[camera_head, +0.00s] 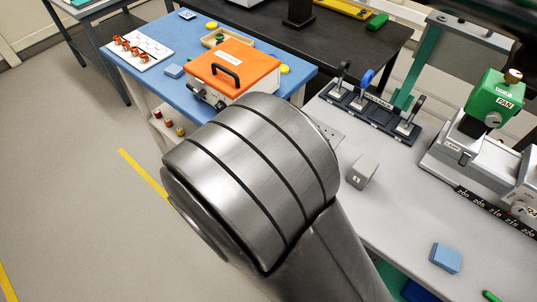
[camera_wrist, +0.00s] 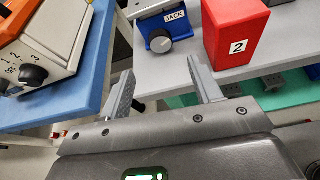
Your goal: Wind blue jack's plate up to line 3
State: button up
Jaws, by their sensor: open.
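The blue jack (camera_wrist: 165,24) is at the top middle of the wrist view, cut off by the frame edge. In the head view I cannot make out the jack or my gripper; my arm covers the middle of that view.
A red block (camera_wrist: 238,36) marked 2 stands right of the jack, close to the right finger. An orange-lidded case (camera_head: 235,70) sits on the blue table (camera_head: 302,75). The grey bench (camera_head: 400,190) holds a lever rack (camera_head: 375,107), a grey block (camera_head: 363,171) and a green instrument (camera_head: 492,105).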

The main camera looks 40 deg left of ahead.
jog(key=w+f+n+h, duration=0.1)
jog(key=w, duration=0.2)
jog(key=w+f+n+h, duration=0.1)
jog(key=w, duration=0.2)
jog(key=w+f+n+h, duration=0.1)
jog(key=w+f+n, duration=0.1)
jog(key=w, duration=0.2)
jog(key=shift+a, duration=0.4)
jog(key=shift+c, duration=0.6)
jog(key=c, duration=0.9)
jog(key=shift+o, duration=0.2)
